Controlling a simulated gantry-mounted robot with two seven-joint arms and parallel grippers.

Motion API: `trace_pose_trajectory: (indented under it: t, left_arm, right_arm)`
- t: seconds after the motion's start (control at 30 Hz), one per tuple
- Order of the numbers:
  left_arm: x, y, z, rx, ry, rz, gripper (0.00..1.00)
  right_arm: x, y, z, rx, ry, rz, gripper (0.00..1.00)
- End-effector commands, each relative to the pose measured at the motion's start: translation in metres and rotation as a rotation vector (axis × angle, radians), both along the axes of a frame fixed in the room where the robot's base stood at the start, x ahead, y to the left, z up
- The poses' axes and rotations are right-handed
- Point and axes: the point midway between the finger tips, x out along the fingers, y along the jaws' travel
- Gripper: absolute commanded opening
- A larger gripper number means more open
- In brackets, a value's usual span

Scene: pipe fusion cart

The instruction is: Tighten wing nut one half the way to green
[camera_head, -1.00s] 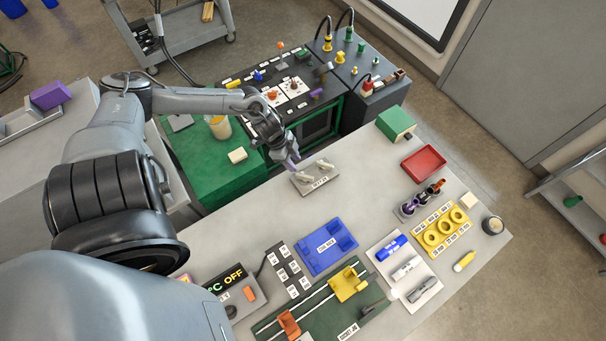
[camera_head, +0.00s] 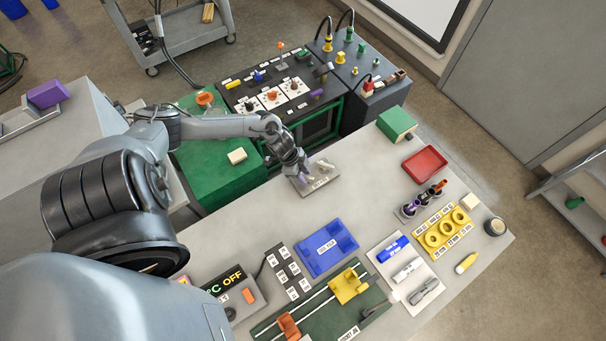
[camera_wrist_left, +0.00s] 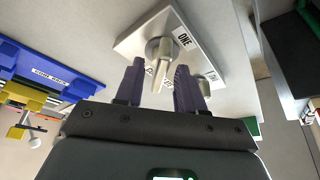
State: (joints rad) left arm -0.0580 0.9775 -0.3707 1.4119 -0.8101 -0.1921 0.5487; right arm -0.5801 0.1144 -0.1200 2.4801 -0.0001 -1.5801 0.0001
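A light metal plate (camera_head: 322,185) lies on the bench with grey wing nuts on it. One wing nut (camera_head: 325,164) shows at its right side in the head view. My left gripper (camera_head: 301,177) is over the plate's left side and hides what is under it. In the left wrist view a wing nut (camera_wrist_left: 160,52) stands on the plate beside a label reading ONE (camera_wrist_left: 185,40). My left gripper's purple fingers (camera_wrist_left: 160,88) are spread, one on each side of its lower wing, with visible gaps. No green mark can be made out on the plate. My right gripper is out of view.
A blue rack (camera_head: 326,250) and a green jig board with a yellow clamp (camera_head: 349,285) are nearer on the bench. A red tray (camera_head: 424,164) and a green box (camera_head: 396,124) are to the right. A black control panel (camera_head: 270,85) stands behind.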

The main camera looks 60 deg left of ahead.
Motion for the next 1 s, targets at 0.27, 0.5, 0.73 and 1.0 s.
trace_pose_trajectory:
  t: [0.27, 0.5, 0.73, 1.0]
  left_arm:
    - [0.0, 0.0, 0.0, 0.0, 0.0, 0.0, 0.02]
    - [0.002, 0.001, -0.001, -0.001, -0.002, -0.049, 0.0]
    - [0.004, 0.002, -0.004, -0.001, -0.004, -0.322, 0.0]
    - [0.003, 0.001, 0.0, -0.002, -0.001, -0.43, 0.0]
  right_arm:
    - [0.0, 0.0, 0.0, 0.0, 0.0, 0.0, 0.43]
    - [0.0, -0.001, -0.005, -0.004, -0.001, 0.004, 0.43]
    - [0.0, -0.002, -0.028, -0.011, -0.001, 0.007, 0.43]
    - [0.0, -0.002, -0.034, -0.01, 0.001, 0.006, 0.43]
